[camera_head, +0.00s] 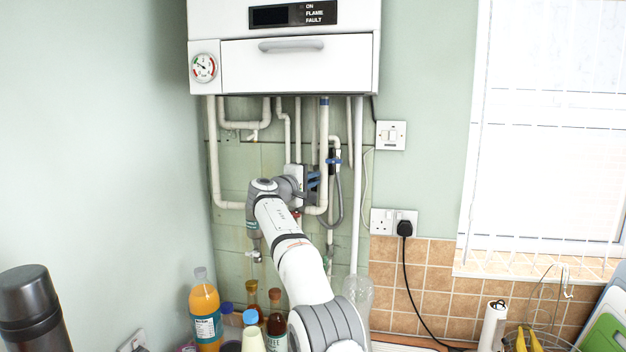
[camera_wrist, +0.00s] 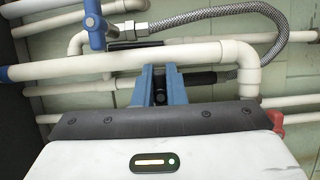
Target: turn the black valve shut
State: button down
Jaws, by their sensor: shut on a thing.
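The black valve (camera_wrist: 203,79) shows in the wrist view as a dark handle behind the white horizontal pipe. It sits at the fingers of my gripper (camera_wrist: 160,82), and part of it is hidden by them and by the pipe. The blue fingers are close together and shut on the valve handle. In the head view my gripper (camera_head: 313,182) reaches into the pipework under the boiler. The arm and gripper hide the black valve there, so its angle is hard to tell.
A blue valve handle (camera_wrist: 95,25) and a braided hose (camera_wrist: 215,17) lie beyond the white pipe (camera_wrist: 130,58). A red handle (camera_wrist: 275,120) is at the right. The boiler (camera_head: 290,60) hangs above. Bottles (camera_head: 205,310) stand below, left of my arm.

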jog(key=shift+f, duration=0.15)
jog(key=c, duration=1.5)
grip_release()
jog(key=b+v, duration=0.5)
jog(key=v, duration=0.2)
jog(key=shift+s+a+b, duration=0.15)
jog(key=shift+s+b, duration=0.2)
jog(key=shift+b, duration=0.05)
